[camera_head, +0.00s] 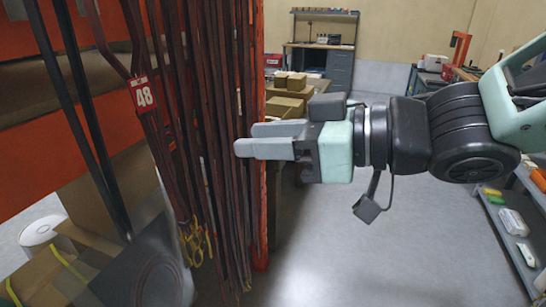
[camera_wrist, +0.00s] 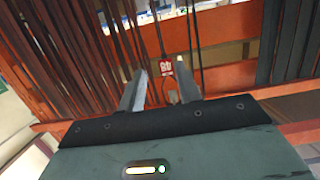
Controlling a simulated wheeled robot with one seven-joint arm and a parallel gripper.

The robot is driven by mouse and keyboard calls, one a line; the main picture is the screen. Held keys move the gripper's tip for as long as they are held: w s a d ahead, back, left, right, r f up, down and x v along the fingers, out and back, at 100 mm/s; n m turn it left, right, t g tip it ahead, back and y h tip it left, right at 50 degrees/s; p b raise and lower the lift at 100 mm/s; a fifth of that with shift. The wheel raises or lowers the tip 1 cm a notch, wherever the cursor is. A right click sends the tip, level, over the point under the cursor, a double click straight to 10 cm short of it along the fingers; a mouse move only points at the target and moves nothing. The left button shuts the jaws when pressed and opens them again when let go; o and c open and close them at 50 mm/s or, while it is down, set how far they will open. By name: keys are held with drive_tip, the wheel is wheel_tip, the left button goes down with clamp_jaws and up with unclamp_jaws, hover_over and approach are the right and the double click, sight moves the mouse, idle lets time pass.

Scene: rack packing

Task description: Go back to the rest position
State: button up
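My gripper (camera_head: 243,139) reaches left from the right side of the head view, its grey fingers pointing at the rack. In the wrist view my gripper (camera_wrist: 160,85) shows its two fingers spread apart with nothing held between them. Beyond the fingers hangs a red tag (camera_head: 143,95) with the number 48; it also shows in the wrist view (camera_wrist: 166,67) between the fingertips. The tag hangs among dark cables or straps in front of the orange rack (camera_head: 35,165), left of the fingertips and apart from them.
Many dark straps (camera_head: 215,130) hang close to my fingertips. Cardboard boxes (camera_head: 290,85) stand behind my gripper. A shelf with small items (camera_head: 510,222) is at the right. A workbench (camera_head: 338,65) stands at the back. The grey floor (camera_head: 390,255) below my arm is clear.

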drive_tip(key=w+d+f+m+t+h, duration=0.15)
drive_tip(key=d+f+m+h, duration=0.35)
drive_tip(key=d+f+h, duration=0.5)
drive_tip(key=s+d+f+g+h, duration=0.3)
drive_tip(key=s+f+g, duration=0.4)
drive_tip(key=s, duration=0.5)
drive_tip(key=shift+s+d+f+m+h+b, duration=0.3)
drive_tip(key=shift+f+m+h, duration=0.1)
drive_tip(key=shift+f+h, duration=0.15)
